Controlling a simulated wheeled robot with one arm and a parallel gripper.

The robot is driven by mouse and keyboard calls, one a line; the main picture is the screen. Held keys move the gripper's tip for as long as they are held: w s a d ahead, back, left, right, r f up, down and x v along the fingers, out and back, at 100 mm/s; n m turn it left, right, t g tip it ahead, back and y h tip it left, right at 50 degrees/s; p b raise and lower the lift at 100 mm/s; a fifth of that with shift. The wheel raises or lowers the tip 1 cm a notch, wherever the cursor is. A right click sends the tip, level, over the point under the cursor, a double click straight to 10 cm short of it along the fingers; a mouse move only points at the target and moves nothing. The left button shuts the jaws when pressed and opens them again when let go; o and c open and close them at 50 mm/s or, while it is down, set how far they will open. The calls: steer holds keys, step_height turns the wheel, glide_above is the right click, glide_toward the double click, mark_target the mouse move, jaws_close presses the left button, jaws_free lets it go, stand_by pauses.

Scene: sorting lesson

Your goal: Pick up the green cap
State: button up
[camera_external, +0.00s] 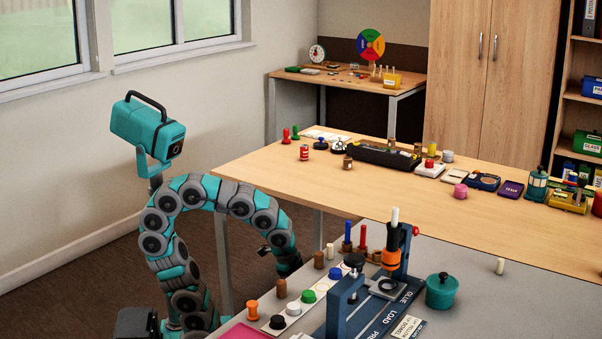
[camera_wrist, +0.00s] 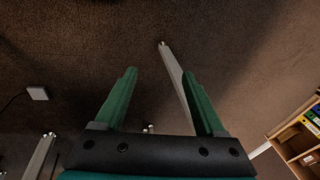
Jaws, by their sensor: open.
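In the external view my arm curves over and down past the left edge of the grey table, behind the caps. The fingers cannot be made out there. The green cap does not show in the wrist view.
Near the green cap are a black cap (camera_external: 277,322), a blue cap (camera_external: 335,273) and brown pegs (camera_external: 281,289). A blue press (camera_external: 345,298) stands close to its right. A teal pot (camera_external: 441,291) stands farther right. A wooden table (camera_external: 400,195) with several items stands behind.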

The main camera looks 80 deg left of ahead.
steer(key=w+d+r+m+t, duration=0.2)
steer(key=w+d+r+m, duration=0.3)
steer(key=w, duration=0.3)
steer(key=s+d+f+g+h+p, duration=0.2)
steer(key=s+d+f+g+h, duration=0.1)
steer(key=s+d, duration=0.3)
steer(key=s+d+r+g+h+p, duration=0.4)
steer(key=s+d+r+g, duration=0.35)
steer(key=s+d, duration=0.55)
steer(key=s+d+r+m+g+h+p, duration=0.1)
steer(key=d+r+m+h+p, duration=0.15)
steer(key=r, duration=0.95)
steer(key=s+d+r+m+h+p, duration=0.1)
steer(key=s+r+h+p, duration=0.15)
steer(key=r, duration=0.95)
steer(key=m+t+b, duration=0.2)
steer(key=m+t, duration=0.2)
glide_toward(308, 292)
steer(key=shift+s+f+n+h, duration=0.25)
steer(key=shift+s+f+h, duration=0.15)
steer(key=shift+s+f, duration=0.1)
steer(key=shift+w, duration=0.4)
steer(key=shift+d+f, duration=0.2)
steer(key=x, duration=0.7)
steer(key=shift+d, duration=0.2)
steer(key=shift+r, duration=0.1)
